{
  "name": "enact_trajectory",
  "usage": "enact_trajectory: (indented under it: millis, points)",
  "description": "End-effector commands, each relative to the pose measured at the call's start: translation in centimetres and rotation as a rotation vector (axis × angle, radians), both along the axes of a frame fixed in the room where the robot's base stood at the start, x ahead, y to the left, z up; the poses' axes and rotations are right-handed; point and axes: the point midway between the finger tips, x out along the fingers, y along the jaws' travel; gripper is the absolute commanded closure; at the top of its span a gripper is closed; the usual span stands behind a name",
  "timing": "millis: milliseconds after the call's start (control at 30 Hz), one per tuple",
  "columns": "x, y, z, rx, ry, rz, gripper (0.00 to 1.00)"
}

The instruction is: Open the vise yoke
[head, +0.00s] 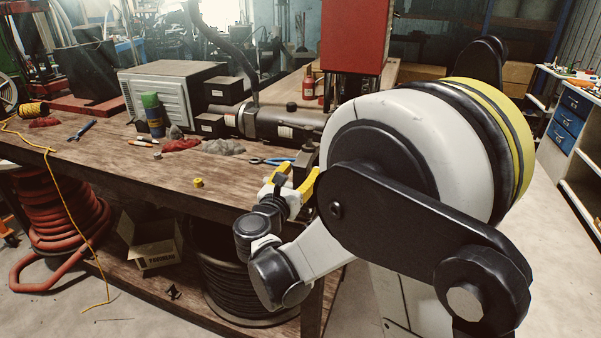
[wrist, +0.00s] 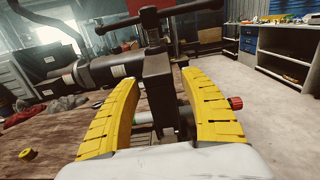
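The vise yoke (wrist: 158,90) is a dark upright metal block with a screw and a T-handle (wrist: 160,17) on top, in the middle of the wrist view. In the head view its dark metal (head: 306,157) shows at the bench edge, partly hidden by my arm. My gripper (wrist: 160,80) has its two yellow fingers spread, one on each side of the yoke, with small gaps visible. In the head view my gripper (head: 298,172) is just in front of the vise. I cannot tell how far the yoke sits between the fingers in depth.
A dark cylinder (head: 285,125) lies behind the yoke. A red knob (wrist: 235,103) sits right of the right finger. The floor to the right is clear.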

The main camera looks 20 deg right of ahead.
Motion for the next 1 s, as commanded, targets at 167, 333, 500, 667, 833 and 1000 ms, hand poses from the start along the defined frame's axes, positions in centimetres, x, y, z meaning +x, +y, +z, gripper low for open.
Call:
enact_trajectory:
  millis: [167,333,500,667,833,1000]
  points:
    - [0.0,0.0,0.0,0.000,0.000,0.000,1.00]
    - [0.0,0.0,0.0,0.000,0.000,0.000,1.00]
    - [0.1,-0.1,0.2,0.004,0.006,0.000,1.00]
    - [0.5,-0.4,1.0,0.028,0.037,-0.001,1.00]
    - [1.5,-1.2,2.5,0.082,0.112,-0.003,1.00]
    - [3.2,-2.5,4.1,0.166,0.224,-0.004,1.00]
